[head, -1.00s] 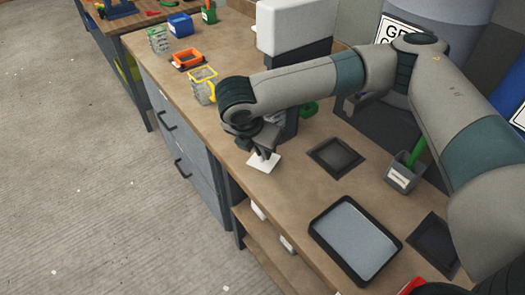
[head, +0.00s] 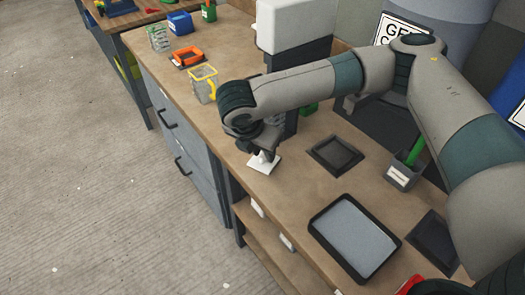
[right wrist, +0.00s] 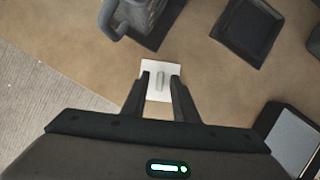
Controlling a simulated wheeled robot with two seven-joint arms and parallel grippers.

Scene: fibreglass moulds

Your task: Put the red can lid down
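A white square plate (head: 266,167) with a small upright grip lies flat on the wooden bench near its front edge. It also shows in the right wrist view (right wrist: 152,68), with the grey grip (right wrist: 160,80) standing between my fingertips. No red lid can be made out; I cannot tell whether this white plate is the can's lid. My right gripper (head: 262,153) is just above the plate. In the right wrist view its fingers (right wrist: 161,76) are apart, with gaps on both sides of the grip. My left gripper is out of view.
A black-rimmed grey tray (head: 354,238), a dark square tray (head: 335,154) and a grey holder with a green item (head: 400,174) stand to the right. A yellow-rimmed basket (head: 203,85) is behind. A red thing (head: 408,286) shows at the bottom edge.

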